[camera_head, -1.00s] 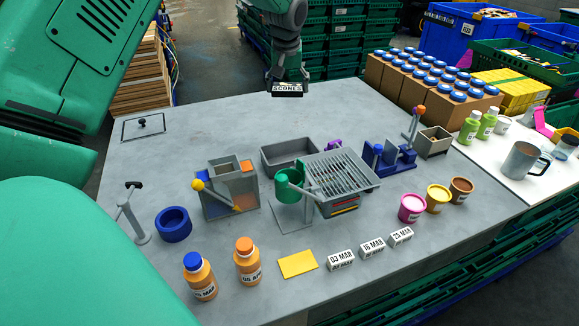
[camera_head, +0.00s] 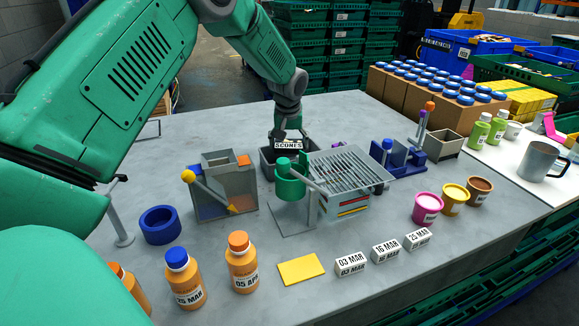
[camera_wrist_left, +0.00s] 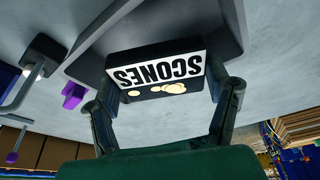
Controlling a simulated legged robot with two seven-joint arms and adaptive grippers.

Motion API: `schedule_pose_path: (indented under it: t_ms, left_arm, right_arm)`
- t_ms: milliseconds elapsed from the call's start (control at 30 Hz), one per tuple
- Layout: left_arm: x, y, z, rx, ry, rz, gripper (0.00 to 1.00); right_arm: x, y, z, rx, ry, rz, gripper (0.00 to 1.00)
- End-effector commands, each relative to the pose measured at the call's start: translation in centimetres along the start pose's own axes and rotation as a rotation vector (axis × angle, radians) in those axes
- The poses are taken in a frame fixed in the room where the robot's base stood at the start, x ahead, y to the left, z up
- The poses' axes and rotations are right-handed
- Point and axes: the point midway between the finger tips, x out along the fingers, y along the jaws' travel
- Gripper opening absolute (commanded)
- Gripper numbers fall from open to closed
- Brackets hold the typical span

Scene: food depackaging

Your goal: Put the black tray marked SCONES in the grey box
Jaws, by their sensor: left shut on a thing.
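The black tray marked SCONES (camera_head: 288,146) is between the fingers of my left gripper (camera_head: 287,137), which is shut on it. In the left wrist view the tray (camera_wrist_left: 158,72) shows its white label upside down and pale round pieces in it, with a finger on each side. The grey box (camera_head: 266,163) stands on the table behind the green-cup stand. The tray is over the box in the head view; I cannot tell whether it touches the box. The box wall also shows in the left wrist view (camera_wrist_left: 88,42). My right gripper is not in view.
A slatted grey rack (camera_head: 350,170) stands right of the box, and a green cup stand (camera_head: 290,180) is in front. A grey hopper with a yellow-knobbed lever (camera_head: 225,190) is at left. The table behind the box is clear.

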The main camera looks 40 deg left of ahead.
Motion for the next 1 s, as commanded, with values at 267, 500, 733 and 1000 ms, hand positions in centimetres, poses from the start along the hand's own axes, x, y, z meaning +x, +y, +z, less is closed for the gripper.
schedule_pose_path:
  t_ms: [267,500,733,1000]
  left_arm:
    - [2.8,0.3,1.1,0.002,-0.002,-0.002,0.22]
    - [5.9,0.0,1.9,0.002,-0.005,0.000,0.23]
    - [6.1,-0.1,1.9,0.002,-0.004,-0.002,0.81]
    - [5.8,0.0,1.8,0.001,0.000,0.000,0.81]
  right_arm:
    - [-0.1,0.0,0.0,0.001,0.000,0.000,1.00]
    - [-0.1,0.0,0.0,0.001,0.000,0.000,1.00]
    - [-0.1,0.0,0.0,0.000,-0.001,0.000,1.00]
    - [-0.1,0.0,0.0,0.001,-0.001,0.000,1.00]
